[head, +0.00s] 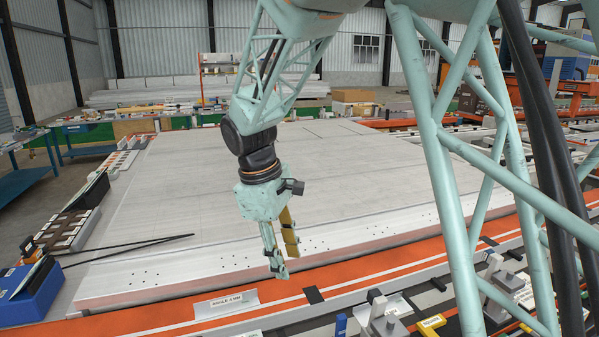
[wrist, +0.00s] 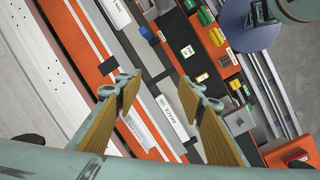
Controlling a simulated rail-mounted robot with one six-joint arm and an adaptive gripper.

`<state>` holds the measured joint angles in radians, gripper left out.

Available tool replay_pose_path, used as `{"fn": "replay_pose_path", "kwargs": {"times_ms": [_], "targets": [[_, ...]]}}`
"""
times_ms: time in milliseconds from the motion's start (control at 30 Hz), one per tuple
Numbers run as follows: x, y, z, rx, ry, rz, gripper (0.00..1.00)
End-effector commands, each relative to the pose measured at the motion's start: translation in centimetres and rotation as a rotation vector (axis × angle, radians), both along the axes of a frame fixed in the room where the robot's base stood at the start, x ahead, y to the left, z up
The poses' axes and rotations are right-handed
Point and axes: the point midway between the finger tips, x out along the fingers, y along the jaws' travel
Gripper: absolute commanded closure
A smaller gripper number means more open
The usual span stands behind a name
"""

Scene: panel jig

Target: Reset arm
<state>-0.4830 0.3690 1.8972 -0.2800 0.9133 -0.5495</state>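My gripper (head: 284,264) hangs down from my arm over the front edge of the large grey panel (head: 200,190) in the head view. Its two fingers, with yellow-brown pads, show in the wrist view (wrist: 166,92). They are spread apart with a clear gap, and nothing is between them. The orange rail (wrist: 95,65) and a dark tray strip lie below the gripper in the wrist view. My arm reaches down from the top of the head view.
An angle bracket (head: 226,304) with a label lies on the orange strip at the front. A round blue-grey disc (wrist: 247,25) sits at upper right in the wrist view. The panel top is mostly clear.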

Motion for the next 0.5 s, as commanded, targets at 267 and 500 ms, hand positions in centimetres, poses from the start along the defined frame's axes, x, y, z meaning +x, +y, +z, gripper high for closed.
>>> {"fn": "replay_pose_path", "kwargs": {"times_ms": [267, 500], "targets": [[-2.5, -4.7, 4.0, 0.048, -0.037, -0.138, 0.64], [-5.0, -8.4, 6.9, 0.088, -0.068, -0.254, 0.64]]}}
